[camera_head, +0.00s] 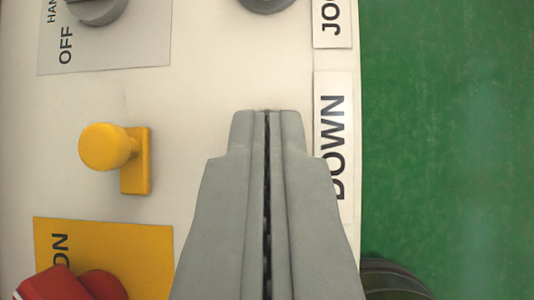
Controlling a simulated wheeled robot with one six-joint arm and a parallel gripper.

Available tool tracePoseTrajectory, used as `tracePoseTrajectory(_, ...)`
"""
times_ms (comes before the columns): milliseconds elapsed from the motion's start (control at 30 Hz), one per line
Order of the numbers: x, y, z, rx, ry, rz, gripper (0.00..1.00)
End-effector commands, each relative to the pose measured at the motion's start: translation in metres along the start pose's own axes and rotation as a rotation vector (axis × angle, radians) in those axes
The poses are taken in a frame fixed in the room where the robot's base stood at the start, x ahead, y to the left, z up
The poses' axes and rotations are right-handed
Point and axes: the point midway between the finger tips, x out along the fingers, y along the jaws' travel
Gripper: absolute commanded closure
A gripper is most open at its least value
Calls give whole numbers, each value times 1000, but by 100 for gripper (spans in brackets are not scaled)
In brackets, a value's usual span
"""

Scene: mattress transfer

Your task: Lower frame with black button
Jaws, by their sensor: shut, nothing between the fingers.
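My gripper (267,114) is shut and empty, its fingers pointing up the picture over a pale control panel (205,90). Its tips lie just left of a white label reading DOWN (332,110) and partly cover it. No black button shows clearly; whatever lies under the fingers is hidden. I cannot tell whether the tips touch the panel.
A yellow knob (108,147) stands left of my gripper. A red knob (60,285) and a yellow label (105,245) are at lower left. Grey knobs (97,8) (265,3) are at the top edge. Green floor (445,130) shows at right, with a dark round thing (392,280) below.

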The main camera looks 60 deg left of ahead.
Motion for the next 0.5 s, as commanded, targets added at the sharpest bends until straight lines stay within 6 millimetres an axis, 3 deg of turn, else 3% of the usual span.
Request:
tracePoseTrajectory(200,11,0,11,0,-1,0,100)
tracePoseTrajectory(500,12,0,12,0,-1,0,100)
